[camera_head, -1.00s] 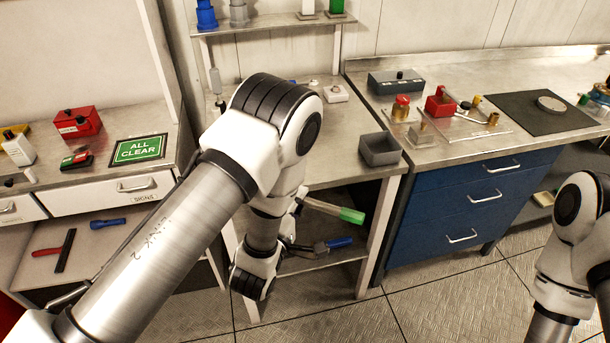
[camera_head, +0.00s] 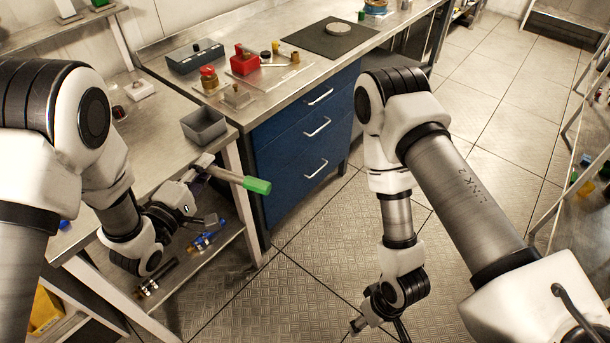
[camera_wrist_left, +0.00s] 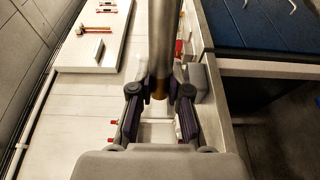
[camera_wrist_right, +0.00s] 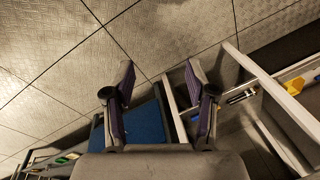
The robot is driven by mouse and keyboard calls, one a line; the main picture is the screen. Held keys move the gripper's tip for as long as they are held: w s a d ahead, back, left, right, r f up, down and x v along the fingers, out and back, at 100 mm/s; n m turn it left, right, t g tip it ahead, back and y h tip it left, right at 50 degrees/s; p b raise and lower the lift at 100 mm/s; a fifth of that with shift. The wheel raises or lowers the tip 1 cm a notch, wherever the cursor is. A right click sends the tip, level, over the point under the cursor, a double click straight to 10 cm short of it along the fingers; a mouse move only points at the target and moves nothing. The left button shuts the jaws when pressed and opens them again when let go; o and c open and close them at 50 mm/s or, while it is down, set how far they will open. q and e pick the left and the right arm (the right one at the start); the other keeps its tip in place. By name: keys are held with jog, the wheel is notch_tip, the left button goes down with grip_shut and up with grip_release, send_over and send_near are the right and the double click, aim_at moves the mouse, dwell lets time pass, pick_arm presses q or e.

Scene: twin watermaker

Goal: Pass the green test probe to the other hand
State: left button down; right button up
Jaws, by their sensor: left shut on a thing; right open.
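The green test probe (camera_head: 257,185) has a green end and a pale grey shaft. In the head view it sticks out to the right past the table's corner leg, roughly level. My left gripper (camera_head: 196,192) is shut on its shaft, in front of the table. In the left wrist view the grey shaft (camera_wrist_left: 163,45) stands between the fingers (camera_wrist_left: 160,95); the green end is out of that picture. My right gripper (camera_head: 378,328) is low over the floor at the bottom of the head view, apart from the probe. In the right wrist view its fingers (camera_wrist_right: 160,88) are open and empty.
A grey open bin (camera_head: 204,127) stands on the steel table's corner above the probe. A blue drawer cabinet (camera_head: 305,130) is just behind the green end. Blue-handled tools (camera_head: 207,238) lie on the lower shelf. The floor (camera_head: 310,255) between the grippers is clear.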

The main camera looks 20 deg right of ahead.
jog(key=w+a+r+n+t+y, duration=0.2)
jog(key=w+a+r+y, duration=0.2)
jog(key=w+a+r, duration=0.15)
pick_arm(q)
jog(key=shift+w, duration=0.1)
pick_arm(e)
jog(key=n+t+y, duration=0.5)
send_near(269, 184)
jog(key=x, duration=1.2)
